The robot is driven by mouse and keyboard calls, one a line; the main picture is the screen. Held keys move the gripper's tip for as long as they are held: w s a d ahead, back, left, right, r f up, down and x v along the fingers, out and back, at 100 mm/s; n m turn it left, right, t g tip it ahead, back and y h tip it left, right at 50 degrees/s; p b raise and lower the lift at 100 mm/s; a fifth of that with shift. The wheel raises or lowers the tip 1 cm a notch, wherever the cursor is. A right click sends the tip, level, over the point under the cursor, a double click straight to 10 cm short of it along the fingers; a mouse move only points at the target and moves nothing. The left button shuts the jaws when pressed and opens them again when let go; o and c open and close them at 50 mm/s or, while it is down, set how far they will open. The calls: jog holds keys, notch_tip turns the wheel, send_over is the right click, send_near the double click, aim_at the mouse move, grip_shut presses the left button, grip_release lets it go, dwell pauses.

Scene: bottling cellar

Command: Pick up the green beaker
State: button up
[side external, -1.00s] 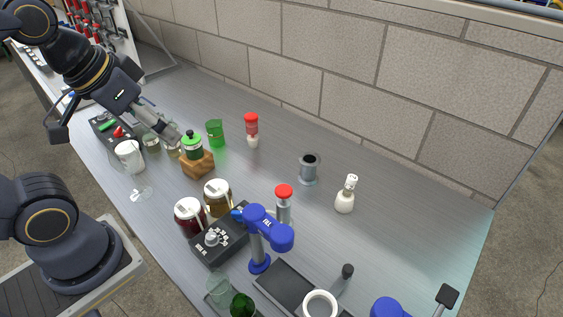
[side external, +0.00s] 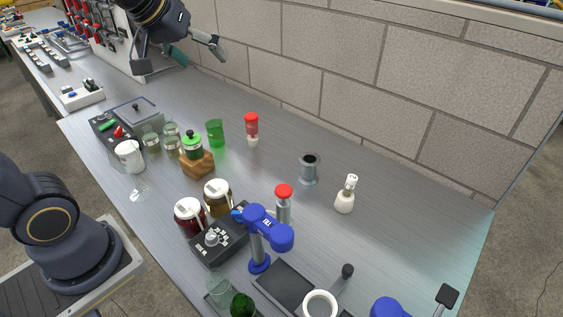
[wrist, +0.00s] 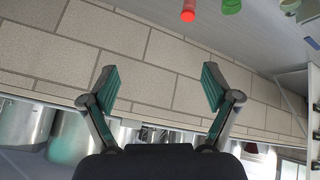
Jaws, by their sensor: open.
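The green beaker (side external: 215,133) stands upright on the metal bench, towards the wall, in the side external view. It is see-through green. In the wrist view a green thing (wrist: 231,6), likely the beaker, is cut by the top edge, beside a red cap. My gripper (side external: 222,52) is raised high over the back of the bench near the wall, well above and apart from the beaker. In the wrist view my gripper (wrist: 158,88) is open and empty, its two green-padded fingers wide apart against the block wall.
A red-capped bottle (side external: 251,128) stands just right of the beaker. A green-lidded jar (side external: 191,144) on a wooden block (side external: 198,165) stands in front of it. A metal cup (side external: 309,168) is further right. The block wall (side external: 325,70) runs behind the bench.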

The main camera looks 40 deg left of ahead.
jog(key=w+a+f+n+g+y, duration=0.1)
jog(key=w+a+f+n, duration=0.2)
jog(key=w+a+f, duration=0.35)
jog(key=n+g+y, duration=0.1)
jog(key=g+y, duration=0.1)
jog(key=g, duration=0.2)
send_over(215, 130)
jog(key=s+d, duration=0.2)
notch_tip(215, 130, down, 14)
jog(key=shift+w+x, duration=0.15)
jog(key=shift+x, duration=3.9)
jog(key=shift+w+x, duration=0.1)
jog(key=shift+x, duration=4)
jog(key=shift+r, duration=0.1)
jog(key=c, duration=1.2)
